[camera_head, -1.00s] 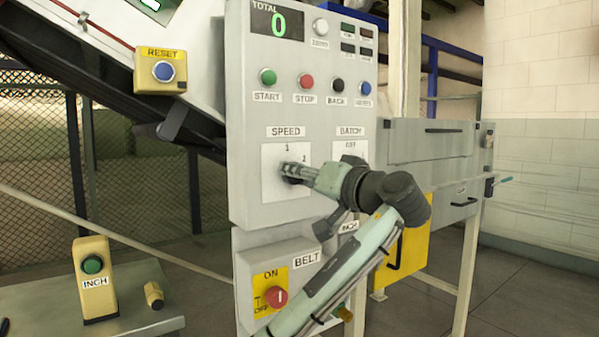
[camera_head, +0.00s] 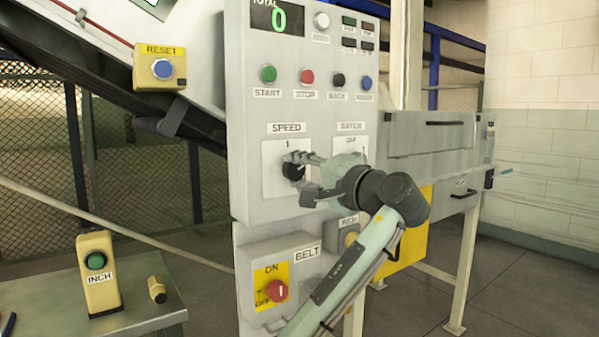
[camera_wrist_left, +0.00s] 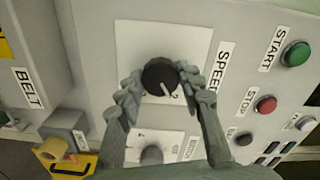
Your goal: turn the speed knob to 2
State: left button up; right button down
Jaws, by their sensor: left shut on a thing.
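The speed knob (camera_head: 292,172) is a black round knob on a white plate under the SPEED label, with a 1 above it in the head view. My left gripper (camera_head: 297,163) reaches it from the right and is shut on it. In the left wrist view, the knob (camera_wrist_left: 159,74) sits between the two fingertips of my left gripper (camera_wrist_left: 160,80), one on each side. Its white pointer line aims down and slightly right there, close to the printed 2, which is partly hidden. My right gripper is in neither view.
The batch dial (camera_wrist_left: 151,155) lies close beside the speed plate, near my fingers. Above are the green START (camera_head: 268,73) and red STOP (camera_head: 307,76) buttons. Below is the red belt switch (camera_head: 276,291).

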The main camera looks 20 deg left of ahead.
pick_arm(q)
jog(key=shift+m, duration=0.3)
jog(key=o, duration=1.2)
jog(key=shift+c, duration=0.2)
jog(key=v, duration=1.2)
